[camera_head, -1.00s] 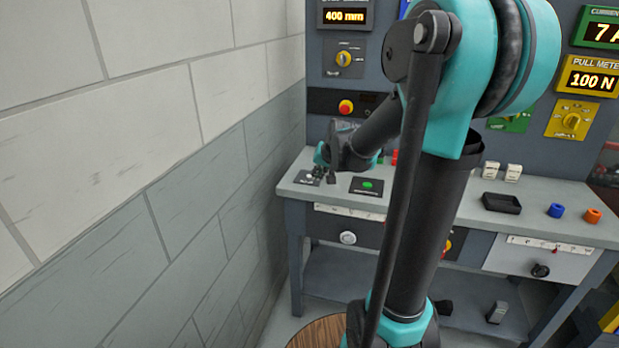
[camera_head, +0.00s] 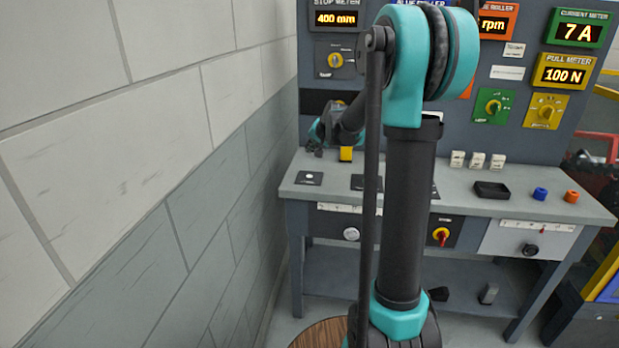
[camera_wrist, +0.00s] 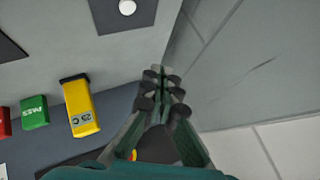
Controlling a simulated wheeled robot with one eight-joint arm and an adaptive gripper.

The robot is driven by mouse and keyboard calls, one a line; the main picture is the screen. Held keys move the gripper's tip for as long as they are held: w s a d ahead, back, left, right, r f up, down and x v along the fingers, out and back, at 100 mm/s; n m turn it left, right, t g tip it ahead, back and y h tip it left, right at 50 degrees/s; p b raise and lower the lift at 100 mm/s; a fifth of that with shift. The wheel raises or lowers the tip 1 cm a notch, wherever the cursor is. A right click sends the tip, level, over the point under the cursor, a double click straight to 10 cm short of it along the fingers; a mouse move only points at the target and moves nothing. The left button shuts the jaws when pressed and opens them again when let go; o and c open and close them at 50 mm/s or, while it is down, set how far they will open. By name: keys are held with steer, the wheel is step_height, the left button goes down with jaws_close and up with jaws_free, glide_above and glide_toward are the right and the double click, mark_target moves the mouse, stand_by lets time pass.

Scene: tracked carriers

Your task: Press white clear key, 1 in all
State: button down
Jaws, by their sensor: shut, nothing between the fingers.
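A small white round key (camera_head: 309,176) sits on a black plate at the left end of the bench. It also shows at the top of the wrist view (camera_wrist: 127,7). Its label is too small to read. My gripper (camera_head: 314,151) is above and behind the plate, near the left wall, apart from the key. In the wrist view my gripper (camera_wrist: 162,88) has its dark fingertips together, with nothing between them. The key is unobstructed in both views.
A yellow block (camera_wrist: 80,105), a green stamp-like block (camera_wrist: 34,112) and a red block stand along the back of the bench. The wall (camera_head: 240,140) is close on the left. A second black plate (camera_head: 362,183) is partly hidden by my arm.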

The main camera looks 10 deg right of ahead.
mark_target(311, 177)
steer(key=shift+f, duration=4.25)
steer(key=shift+f, duration=0.1)
steer(key=shift+f, duration=0.3)
steer(key=shift+f, duration=0.4)
steer(key=shift+r, duration=0.85)
steer(key=shift+r, duration=2.5)
